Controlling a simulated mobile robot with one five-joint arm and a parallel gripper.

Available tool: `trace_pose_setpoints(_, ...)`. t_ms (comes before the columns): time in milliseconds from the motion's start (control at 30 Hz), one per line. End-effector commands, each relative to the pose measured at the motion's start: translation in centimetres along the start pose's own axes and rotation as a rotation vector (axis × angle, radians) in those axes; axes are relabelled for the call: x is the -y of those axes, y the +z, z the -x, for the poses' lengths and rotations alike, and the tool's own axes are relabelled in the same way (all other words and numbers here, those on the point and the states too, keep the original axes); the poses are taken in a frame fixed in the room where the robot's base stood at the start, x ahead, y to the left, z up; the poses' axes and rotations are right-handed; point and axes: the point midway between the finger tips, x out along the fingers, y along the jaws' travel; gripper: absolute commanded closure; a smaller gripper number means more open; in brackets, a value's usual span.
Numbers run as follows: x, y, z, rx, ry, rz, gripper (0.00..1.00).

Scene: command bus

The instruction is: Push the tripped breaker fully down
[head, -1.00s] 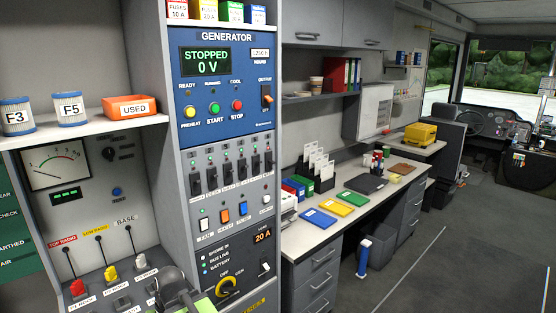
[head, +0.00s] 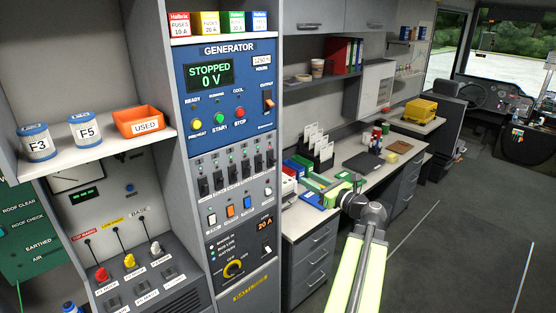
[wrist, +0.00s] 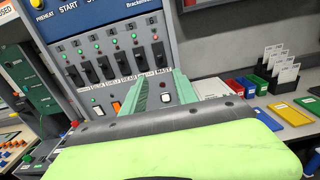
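A row of black breakers (head: 232,176) sits on the grey panel below the blue generator panel. The same row shows in the wrist view, with the rightmost breaker (wrist: 159,57) above and between my fingertips. In the head view my gripper (head: 312,186) is right of the panel, in front of the desk.
A shelf on the left holds an orange USED tray (head: 138,122) and two labelled cans. The desk (head: 303,222) with folders stands right of the panel. The floor (head: 455,250) farther right is clear.

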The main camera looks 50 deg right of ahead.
Motion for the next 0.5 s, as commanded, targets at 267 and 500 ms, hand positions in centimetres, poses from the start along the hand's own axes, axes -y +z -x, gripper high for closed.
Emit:
trace_pose_setpoints(267,0.0,-0.1,-6.0,-0.002,0.006,0.003,0.65)
trace_pose_setpoints(500,-0.1,-0.1,-12.1,-0.002,0.006,0.004,0.65)
